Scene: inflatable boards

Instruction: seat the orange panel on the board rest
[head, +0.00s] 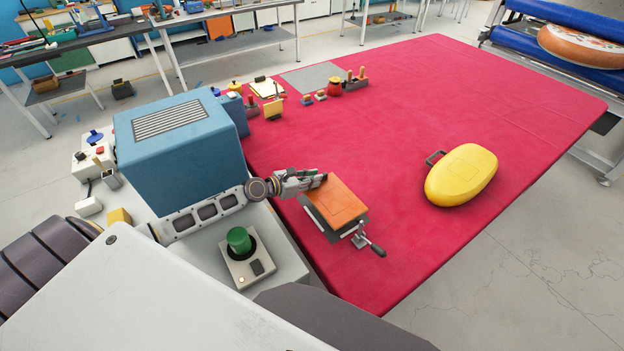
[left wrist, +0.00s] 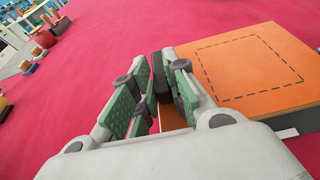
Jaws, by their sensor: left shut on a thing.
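The orange panel (head: 340,199) is a flat rectangle with a dashed outline on its top face. It also shows at the right of the left wrist view (left wrist: 250,66). The board rest (head: 318,221), dark and grey with a clamp-like handle at its near right, lies below the panel and is mostly hidden by it. I cannot tell whether the panel touches the rest. My left gripper (head: 322,179) is at the panel's far left edge, shut on a dark part there; its green-padded fingers (left wrist: 160,92) show in the left wrist view. My right gripper is not in view.
The red table (head: 430,110) has wide free room around the panel. A yellow oval case (head: 462,175) lies to the right. A blue box-shaped machine (head: 180,140) and a green button box (head: 245,260) stand at the left. Several small items line the table's far left.

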